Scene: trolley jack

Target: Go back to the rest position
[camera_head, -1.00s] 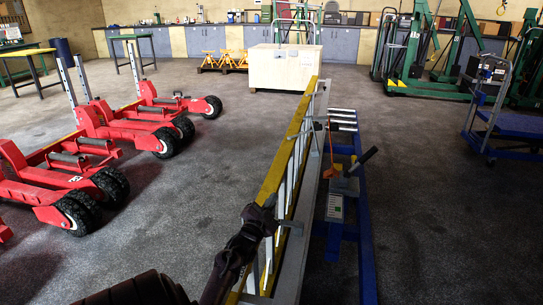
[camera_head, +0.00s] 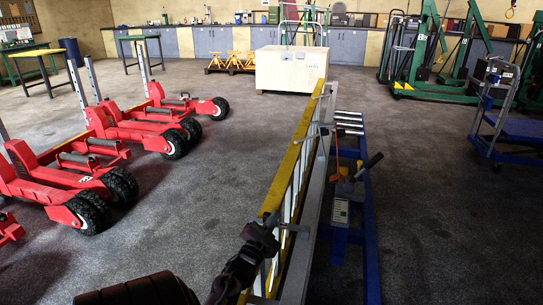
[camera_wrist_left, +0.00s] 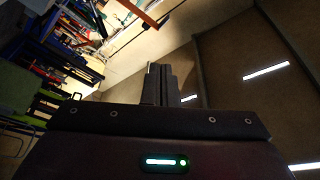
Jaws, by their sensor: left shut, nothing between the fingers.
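My left gripper (camera_head: 262,238) is at the bottom centre of the head view, dark, beside the yellow and grey ladder (camera_head: 291,165). In the head view it overlaps the near part of the ladder; I cannot tell whether they touch. In the left wrist view its fingers (camera_wrist_left: 158,84) are together with nothing between them. My right gripper is in neither view.
Several red wheeled jacks (camera_head: 75,185) stand at the left. A blue frame (camera_head: 370,235) with a lever lies right of the ladder. A pale crate (camera_head: 291,70) is behind. A blue trolley (camera_head: 520,122) stands at the right. Open floor lies between jacks and ladder.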

